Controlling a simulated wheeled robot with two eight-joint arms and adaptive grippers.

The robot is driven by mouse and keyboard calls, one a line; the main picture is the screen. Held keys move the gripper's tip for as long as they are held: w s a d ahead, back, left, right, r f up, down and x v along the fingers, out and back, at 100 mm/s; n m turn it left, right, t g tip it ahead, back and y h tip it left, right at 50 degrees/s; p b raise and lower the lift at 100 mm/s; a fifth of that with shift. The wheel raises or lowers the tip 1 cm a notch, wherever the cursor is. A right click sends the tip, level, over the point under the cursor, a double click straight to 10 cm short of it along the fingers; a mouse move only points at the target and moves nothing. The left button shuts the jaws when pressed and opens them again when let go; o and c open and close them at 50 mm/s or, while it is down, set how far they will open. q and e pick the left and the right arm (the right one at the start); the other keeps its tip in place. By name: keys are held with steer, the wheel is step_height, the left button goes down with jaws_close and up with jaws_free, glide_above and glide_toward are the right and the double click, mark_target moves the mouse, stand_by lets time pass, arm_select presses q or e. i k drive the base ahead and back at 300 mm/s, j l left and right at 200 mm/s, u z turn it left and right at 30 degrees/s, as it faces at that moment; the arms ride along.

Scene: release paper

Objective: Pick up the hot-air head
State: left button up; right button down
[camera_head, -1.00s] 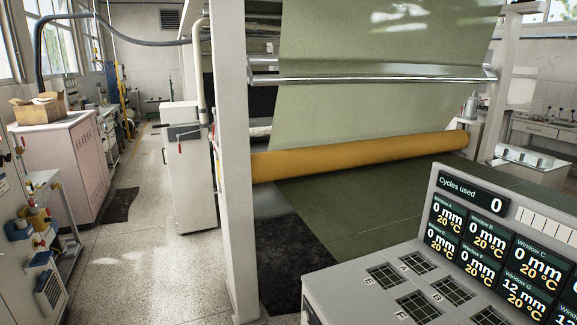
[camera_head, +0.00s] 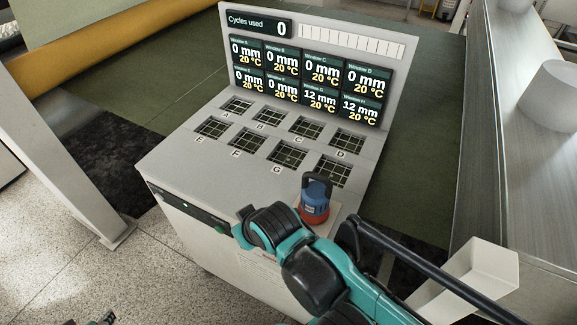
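The hot-air head is likely the small blue and red tool (camera_head: 315,198) with a black loop handle. It stands upright at the front right corner of the grey console (camera_head: 160,160), close to grid window H. My teal and black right arm comes in from the lower right, and its black joint lies just in front and left of the tool in the picture. I cannot see the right gripper's fingers. A small dark piece at the bottom left edge may be part of my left arm or gripper. No gripper is seen at the tool.
The console has several lettered grid windows and a display panel (camera_head: 308,75) reading 0 cycles used. A long metal bench (camera_head: 515,130) with a white cylinder (camera_head: 553,95) stands at the right. A white post (camera_head: 60,165) and speckled floor are at the left.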

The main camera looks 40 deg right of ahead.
mark_target(315, 208)
steer(key=k+j+z, duration=0.15)
steer(key=j+z, duration=0.15)
steer(key=k+j+z, duration=0.25)
steer(key=z, duration=1.2)
steer(key=j, duration=0.1)
